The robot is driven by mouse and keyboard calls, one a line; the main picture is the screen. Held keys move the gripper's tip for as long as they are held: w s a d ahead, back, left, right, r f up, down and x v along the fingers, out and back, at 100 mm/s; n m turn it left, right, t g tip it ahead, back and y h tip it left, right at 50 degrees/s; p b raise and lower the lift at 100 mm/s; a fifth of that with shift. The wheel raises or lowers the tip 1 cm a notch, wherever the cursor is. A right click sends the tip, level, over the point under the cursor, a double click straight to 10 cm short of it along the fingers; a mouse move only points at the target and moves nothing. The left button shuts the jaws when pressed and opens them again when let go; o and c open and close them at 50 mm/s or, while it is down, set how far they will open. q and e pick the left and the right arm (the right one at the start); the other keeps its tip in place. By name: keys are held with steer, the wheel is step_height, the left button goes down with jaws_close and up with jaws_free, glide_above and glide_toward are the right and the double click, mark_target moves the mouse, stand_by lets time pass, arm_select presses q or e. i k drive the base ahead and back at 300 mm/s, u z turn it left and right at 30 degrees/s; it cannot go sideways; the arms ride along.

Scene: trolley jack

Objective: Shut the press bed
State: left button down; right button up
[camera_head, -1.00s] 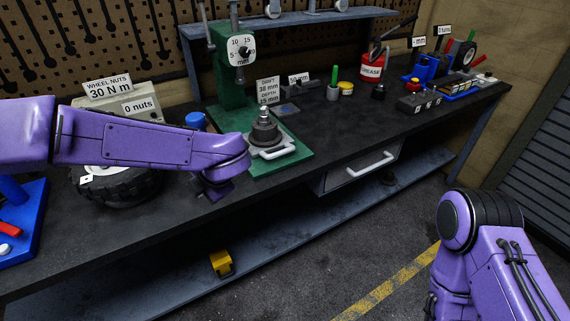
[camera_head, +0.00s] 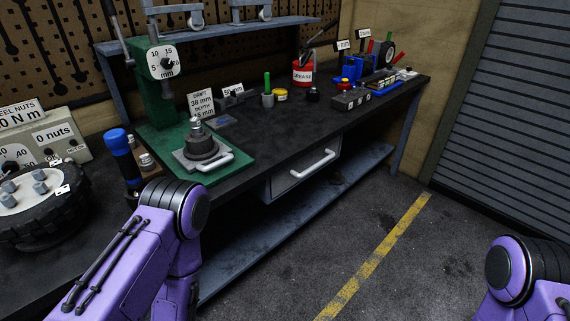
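The green press (camera_head: 157,88) stands on the bench at the left, with a round dial on its head. Its grey press bed (camera_head: 186,161) lies on the green base, forward and to the right of the press head. The bed has a white handle (camera_head: 215,163) at its front edge. A dark stepped hub (camera_head: 202,147) with a shiny top sits on the bed. My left arm shows at the lower left and my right arm at the lower right corner. Neither gripper is in view.
A blue-capped bottle (camera_head: 118,142) and a wheel (camera_head: 38,205) stand left of the press. A sign (camera_head: 201,104) stands behind the bed. A drawer with a white handle (camera_head: 312,164) is below the bench top (camera_head: 285,140). The floor at right is clear.

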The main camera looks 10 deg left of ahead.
mark_target(205, 154)
steer(key=z, duration=0.45)
steer(key=i, duration=1.35)
steer(key=u, duration=0.7)
